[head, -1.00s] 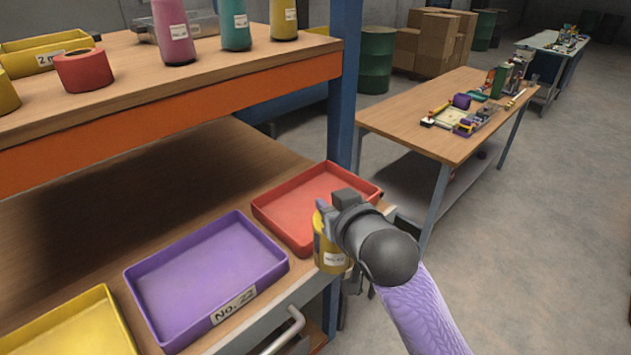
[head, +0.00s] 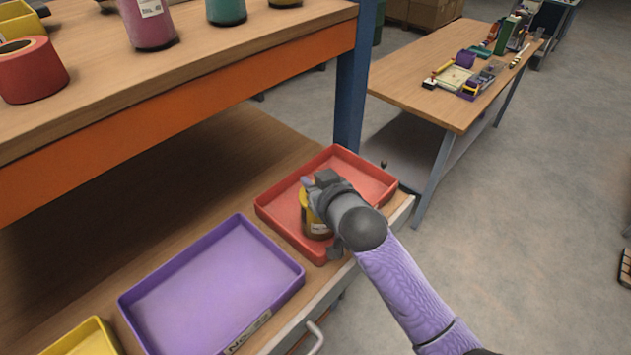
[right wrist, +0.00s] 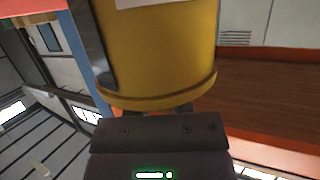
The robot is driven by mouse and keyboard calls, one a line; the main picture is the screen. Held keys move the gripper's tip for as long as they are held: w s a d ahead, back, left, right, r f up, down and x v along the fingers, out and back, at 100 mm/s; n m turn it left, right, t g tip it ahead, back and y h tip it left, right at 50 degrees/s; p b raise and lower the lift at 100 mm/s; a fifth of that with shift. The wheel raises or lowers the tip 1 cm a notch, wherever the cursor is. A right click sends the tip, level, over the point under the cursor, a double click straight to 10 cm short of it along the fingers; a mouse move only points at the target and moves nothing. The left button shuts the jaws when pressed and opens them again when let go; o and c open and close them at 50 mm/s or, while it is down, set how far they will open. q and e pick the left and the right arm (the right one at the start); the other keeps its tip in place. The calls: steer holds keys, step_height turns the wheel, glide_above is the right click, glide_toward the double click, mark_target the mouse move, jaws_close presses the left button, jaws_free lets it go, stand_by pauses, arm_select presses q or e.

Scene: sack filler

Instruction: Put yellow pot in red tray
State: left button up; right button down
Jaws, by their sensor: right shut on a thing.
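The yellow pot (head: 314,219) is in my right gripper (head: 318,190), which is shut on it. In the head view the pot appears upright over the front left part of the red tray (head: 365,175). I cannot tell whether its base touches the tray floor. The right wrist view shows the yellow pot (right wrist: 160,50) large and close, with part of a white label at its top. The fingers are mostly hidden in both views. My left gripper is not in view.
A purple tray (head: 215,285) lies left of the red tray, and a yellow tray (head: 85,340) is at the lower left. An upper shelf (head: 190,120) with bottles and a red roll (head: 30,70) overhangs the back. A blue post (head: 357,75) stands behind the red tray.

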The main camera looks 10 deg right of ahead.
steer(key=shift+s, duration=0.1)
steer(key=shift+c, duration=2.4)
jaws_free()
steer(key=shift+r, duration=0.1)
steer(key=v, duration=1.2)
steer(key=shift+p, duration=0.3)
